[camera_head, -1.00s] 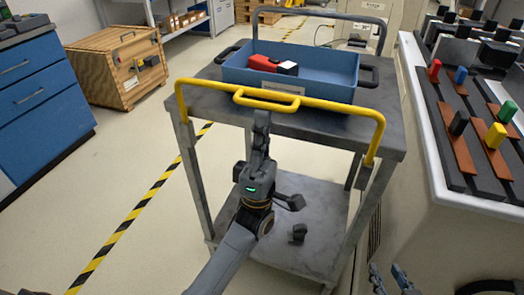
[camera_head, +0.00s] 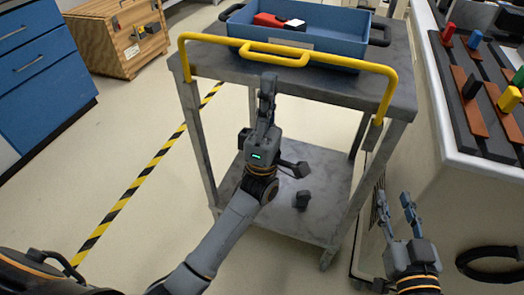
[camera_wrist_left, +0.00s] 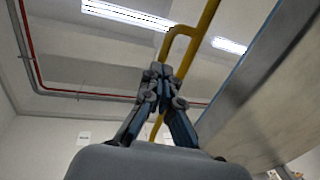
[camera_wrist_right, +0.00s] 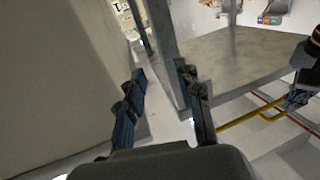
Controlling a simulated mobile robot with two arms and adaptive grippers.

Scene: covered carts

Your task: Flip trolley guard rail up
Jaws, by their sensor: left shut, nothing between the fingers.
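The trolley's yellow guard rail (camera_head: 345,80) stands above the near edge of the grey trolley top (camera_head: 330,85), in front of the blue tray. Its lower ends meet the trolley near the two front corners. A small yellow handle loop (camera_head: 275,59) sits at its middle. My left gripper (camera_head: 268,78) is shut and empty, pointing up just below the loop; I cannot tell if it touches. In the left wrist view the shut fingers (camera_wrist_left: 160,72) point up at the rail (camera_wrist_left: 198,35). My right gripper (camera_head: 393,197) is open and empty, low beside the trolley's right front leg.
The blue tray (camera_head: 340,55) holds a red and white object (camera_head: 275,20). A white-topped workbench (camera_head: 450,120) with coloured blocks stands close on the right. A wooden crate (camera_head: 115,40) and blue drawers (camera_head: 45,75) stand left.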

